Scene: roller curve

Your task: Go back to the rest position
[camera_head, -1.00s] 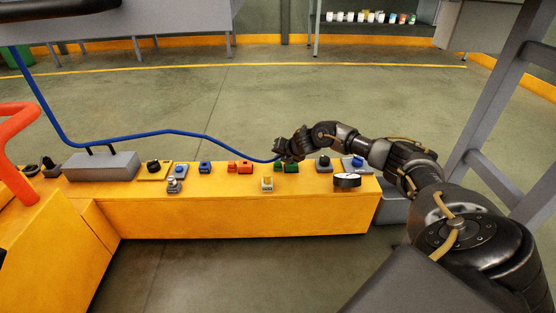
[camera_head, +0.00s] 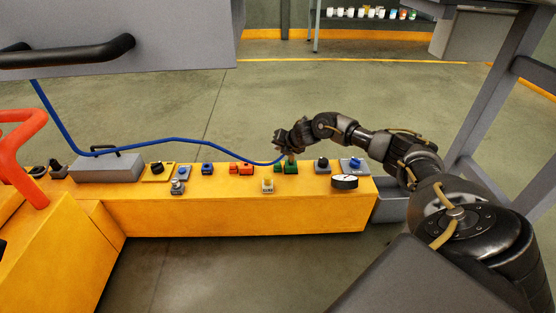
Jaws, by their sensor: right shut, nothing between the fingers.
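My right gripper (camera_head: 281,150) is above the back edge of the yellow control console (camera_head: 240,214), close over the green buttons (camera_head: 286,168). Its fingers are small and dark in this view, and it is shut with nothing held. The right arm reaches in from the lower right and bends down at the wrist. The end of a blue cable (camera_head: 180,139) passes close to the fingertips; I cannot tell whether they touch. My left gripper is not in view.
Switches, a red block (camera_head: 241,169) and a round gauge (camera_head: 344,182) sit on the console. An orange-red tube handle (camera_head: 30,150) rises at the left. A grey cabinet with a black handle (camera_head: 70,52) hangs at upper left. A grey frame (camera_head: 485,110) stands right. Floor behind is open.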

